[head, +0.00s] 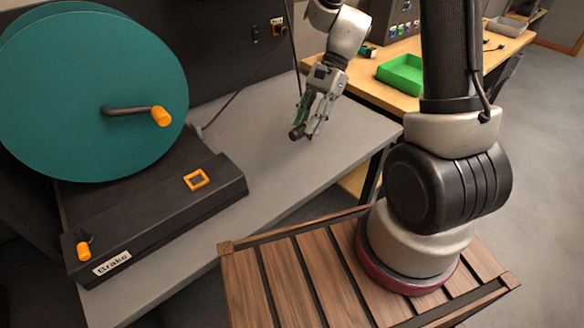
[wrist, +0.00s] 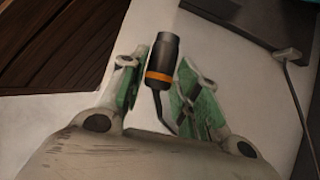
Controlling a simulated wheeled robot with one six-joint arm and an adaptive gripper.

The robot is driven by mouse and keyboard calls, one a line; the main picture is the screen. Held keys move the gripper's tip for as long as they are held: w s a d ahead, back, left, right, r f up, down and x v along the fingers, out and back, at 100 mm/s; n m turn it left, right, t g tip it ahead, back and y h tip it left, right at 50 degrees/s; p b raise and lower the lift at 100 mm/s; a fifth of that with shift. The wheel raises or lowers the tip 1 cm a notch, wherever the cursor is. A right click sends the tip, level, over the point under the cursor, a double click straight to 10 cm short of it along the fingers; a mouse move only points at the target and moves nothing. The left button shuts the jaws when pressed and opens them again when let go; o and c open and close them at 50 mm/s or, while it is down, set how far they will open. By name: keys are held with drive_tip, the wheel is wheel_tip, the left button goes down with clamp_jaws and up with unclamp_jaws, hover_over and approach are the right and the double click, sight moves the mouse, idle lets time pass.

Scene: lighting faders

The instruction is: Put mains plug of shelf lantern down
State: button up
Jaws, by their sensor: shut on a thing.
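The mains plug (head: 297,132) is a dark cylinder. In the wrist view the plug (wrist: 163,58) shows an orange band and a thin dark cable running back between my fingers. My gripper (head: 314,122) points down over the grey table, and its green-padded fingers are shut on the plug. The plug's end sticks out past the fingertips, tilted. It is low over the tabletop; whether it touches the surface I cannot tell. The lantern itself I cannot make out.
A grey table (head: 258,125) has bare room around the gripper. A black brake unit (head: 150,215) with a large teal disc (head: 85,85) stands at left. A wall socket (head: 278,27) is behind. A green tray (head: 402,75) sits on the wooden bench (head: 455,62).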

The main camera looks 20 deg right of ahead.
drive_tip(key=shift+m, duration=0.4)
drive_tip(key=f, duration=0.5)
drive_tip(key=shift+w+f, duration=0.25)
drive_tip(key=shift+t, duration=0.3)
drive_tip(key=shift+f, duration=2.35)
drive_tip(key=shift+f, duration=0.15)
drive_tip(key=o, duration=1)
